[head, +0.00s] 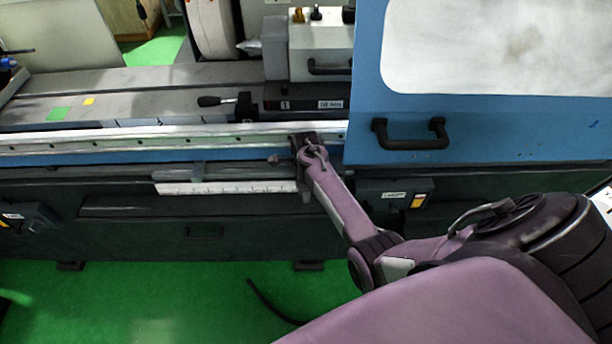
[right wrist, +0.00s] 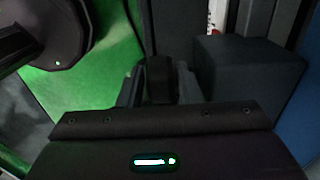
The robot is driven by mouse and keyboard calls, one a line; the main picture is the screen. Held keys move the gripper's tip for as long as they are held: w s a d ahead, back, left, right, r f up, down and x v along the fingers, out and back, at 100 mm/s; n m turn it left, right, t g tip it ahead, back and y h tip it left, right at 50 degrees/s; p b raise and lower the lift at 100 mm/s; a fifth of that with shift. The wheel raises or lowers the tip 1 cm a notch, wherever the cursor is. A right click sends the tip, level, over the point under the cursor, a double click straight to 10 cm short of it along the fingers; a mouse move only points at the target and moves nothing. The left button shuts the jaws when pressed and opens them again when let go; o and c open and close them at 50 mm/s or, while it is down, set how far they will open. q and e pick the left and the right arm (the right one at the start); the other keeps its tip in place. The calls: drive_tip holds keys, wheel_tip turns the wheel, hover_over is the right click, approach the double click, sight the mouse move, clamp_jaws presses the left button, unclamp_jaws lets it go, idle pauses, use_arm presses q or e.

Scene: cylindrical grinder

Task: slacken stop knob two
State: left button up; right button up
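My right gripper (head: 306,146) is at the machine's front rail, just above the right end of the white ruled scale (head: 228,188). In the right wrist view its two fingers (right wrist: 160,88) stand apart on either side of a dark upright block, perhaps the stop knob (right wrist: 160,72). I cannot tell whether the fingers touch it. In the head view the gripper hides whatever is between its fingers. A small dark knob (head: 273,160) shows just left of the gripper, and I cannot tell which stop it belongs to. My left gripper is not in view.
The blue door (head: 470,130) with its black handle (head: 410,142) stands right of the gripper. A black-knobbed lever (head: 209,101) sits on the bed above. A dark box (right wrist: 248,75) is close right of the fingers in the wrist view. Green floor (head: 150,300) is open in front.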

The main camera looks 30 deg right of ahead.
clamp_jaws()
idle(0.3)
drive_tip(key=shift+w+g+h, duration=0.1)
drive_tip(key=shift+g+h, duration=0.5)
drive_tip(key=shift+h, duration=0.3)
drive_tip(key=shift+w+a+f+g+h+b, duration=0.15)
drive_tip(key=shift+g+h+b, duration=0.2)
drive_tip(key=shift+h, duration=0.25)
drive_tip(key=shift+f+g+h+b, duration=0.1)
drive_tip(key=shift+g+h+b, duration=0.2)
drive_tip(key=shift+h, duration=0.3)
drive_tip(key=g+h+b, duration=0.1)
drive_tip(key=h+b, duration=0.1)
drive_tip(key=b, duration=0.1)
drive_tip(key=g+h+b, duration=0.1)
drive_tip(key=b, duration=0.2)
drive_tip(key=shift+a+f+h+b, duration=0.15)
drive_tip(key=shift+f+h+b, duration=0.15)
drive_tip(key=shift+h, duration=0.1)
drive_tip(key=shift+r+g+h+b, duration=0.2)
drive_tip(key=shift+g+h+b, duration=0.4)
drive_tip(key=shift+b, duration=0.55)
